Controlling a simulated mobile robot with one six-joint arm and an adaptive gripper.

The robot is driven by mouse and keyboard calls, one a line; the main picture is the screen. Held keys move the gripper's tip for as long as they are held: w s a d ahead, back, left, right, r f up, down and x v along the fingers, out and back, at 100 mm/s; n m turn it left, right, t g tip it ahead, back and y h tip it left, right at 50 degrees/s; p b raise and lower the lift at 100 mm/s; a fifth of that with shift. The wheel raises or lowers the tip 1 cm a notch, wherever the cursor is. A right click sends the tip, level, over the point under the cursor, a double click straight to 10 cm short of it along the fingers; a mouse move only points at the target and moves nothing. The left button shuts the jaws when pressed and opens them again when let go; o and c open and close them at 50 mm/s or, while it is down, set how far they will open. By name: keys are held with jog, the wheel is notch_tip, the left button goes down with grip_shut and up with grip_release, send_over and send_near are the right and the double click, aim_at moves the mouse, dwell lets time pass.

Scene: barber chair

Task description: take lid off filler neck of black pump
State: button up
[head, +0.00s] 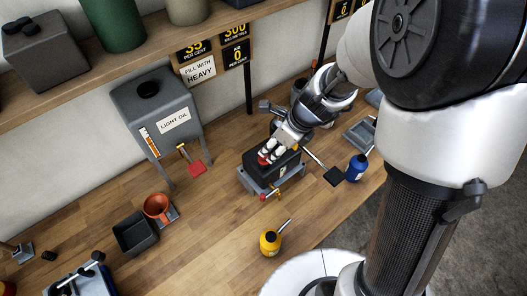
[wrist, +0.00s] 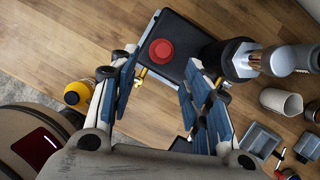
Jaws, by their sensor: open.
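The black pump (head: 287,166) stands on a grey base on the wooden bench in the head view. In the wrist view its dark top (wrist: 180,28) carries a round red lid (wrist: 162,51). A bit of the red lid (head: 264,160) shows between the fingers in the head view. My gripper (head: 271,154) is over the pump, fingers pointing down at the lid. In the wrist view my gripper (wrist: 159,64) is open, with one finger to each side of the lid and nothing held. I cannot tell whether the fingertips are level with it.
A yellow oil can (head: 270,242) and a blue bottle (head: 357,168) stand near the pump. A lever with a black pad (head: 333,176) sticks out to its right. The light oil tank (head: 160,112) stands behind left. Bare bench lies left of the pump.

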jog(key=b+x, duration=0.3)
jog(key=x, duration=0.5)
jog(key=shift+w, duration=0.2)
jog(key=shift+r, duration=0.1)
jog(key=shift+s, duration=0.1)
jog(key=shift+c, duration=0.5)
jog(key=c, duration=0.6)
